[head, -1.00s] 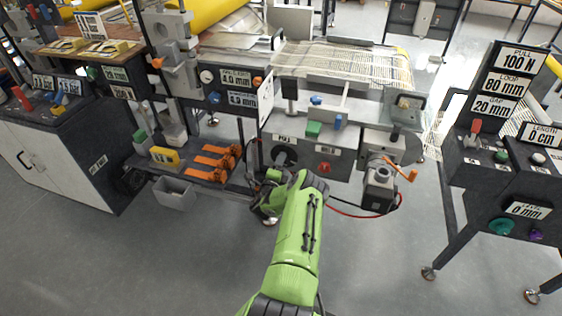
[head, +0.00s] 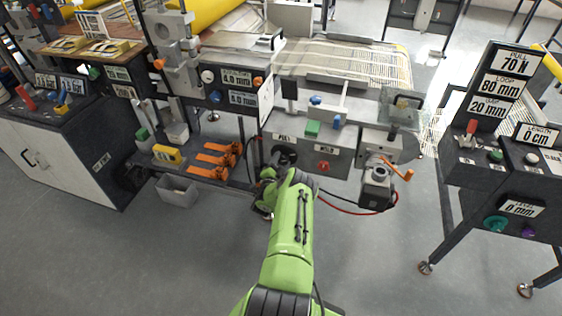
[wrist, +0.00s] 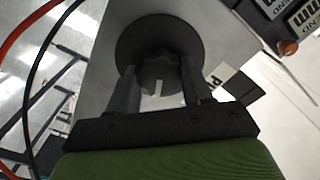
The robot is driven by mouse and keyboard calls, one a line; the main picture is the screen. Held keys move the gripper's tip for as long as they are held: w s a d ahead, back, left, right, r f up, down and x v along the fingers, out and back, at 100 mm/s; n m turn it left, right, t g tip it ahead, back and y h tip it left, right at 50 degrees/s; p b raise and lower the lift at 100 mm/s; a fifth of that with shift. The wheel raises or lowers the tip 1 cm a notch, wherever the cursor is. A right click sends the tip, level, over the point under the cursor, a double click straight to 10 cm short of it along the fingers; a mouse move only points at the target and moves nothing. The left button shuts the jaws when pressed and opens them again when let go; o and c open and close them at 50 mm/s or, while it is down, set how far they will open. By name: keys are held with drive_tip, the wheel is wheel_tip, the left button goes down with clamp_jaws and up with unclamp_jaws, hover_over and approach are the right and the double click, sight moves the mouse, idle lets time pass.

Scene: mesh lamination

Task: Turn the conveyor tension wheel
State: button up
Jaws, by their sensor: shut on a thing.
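The tension wheel is a dark knob (wrist: 158,72) on a round dark disc (wrist: 150,28) in the wrist view. It has a lobed rim and a small white mark facing down. My gripper (wrist: 160,85) has one finger on each side of the knob and is shut on it. In the head view the dark wheel (head: 286,153) shows on the grey front panel beneath a label. My green arm covers the gripper there. The pull readout (head: 515,66) on the right stand shows about 70 N, with the last letter unclear.
A red knob (head: 323,166) sits right of the wheel on the same panel. A crank with an orange handle (head: 397,170) is farther right, with a red cable hanging below. Orange clamps (head: 216,160) lie on a low shelf at left. The floor in front is clear.

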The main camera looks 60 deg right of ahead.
drive_tip(key=shift+n, duration=0.5)
drive_tip(key=shift+f, duration=0.1)
drive_tip(key=o, duration=1.1)
drive_tip(key=shift+c, duration=0.2)
drive_tip(key=s+a+p, duration=0.2)
drive_tip(key=a+p, duration=0.2)
drive_tip(key=a, duration=1.1)
drive_tip(key=shift+s+a, duration=0.25)
drive_tip(key=shift+a, duration=0.05)
